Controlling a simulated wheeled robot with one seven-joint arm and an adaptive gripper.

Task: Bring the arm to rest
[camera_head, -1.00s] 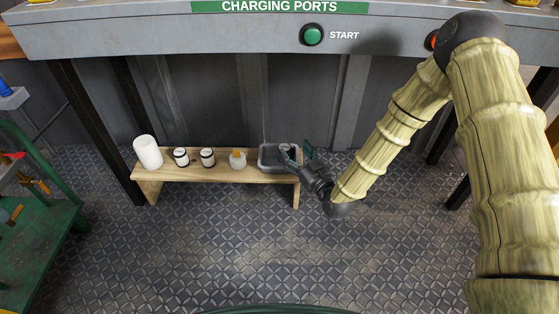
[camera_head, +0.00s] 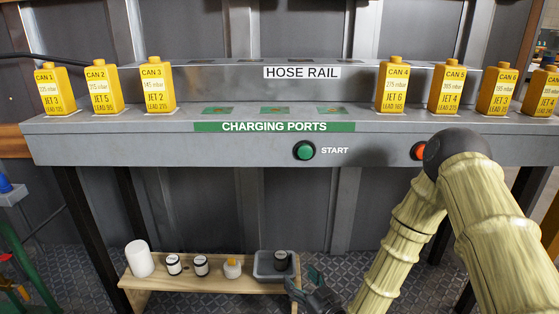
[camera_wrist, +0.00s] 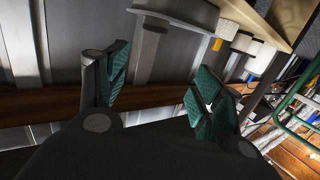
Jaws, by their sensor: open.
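My arm, in a bamboo-like covering, reaches down at the right of the head view. My gripper (camera_head: 308,287) is low in that view, just right of and in front of a grey tray (camera_head: 262,277) on a low wooden bench. It is apart from the dark-topped jar (camera_head: 281,260) in the tray. In the wrist view my gripper (camera_wrist: 158,88) shows its two green-padded fingers spread apart with nothing between them. The bench (camera_wrist: 290,12) and its white containers appear at the upper right there.
Above is a grey counter (camera_head: 100,145) with several yellow cans, a green START button (camera_head: 304,151) and a red button (camera_head: 418,151). A green cart stands at left.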

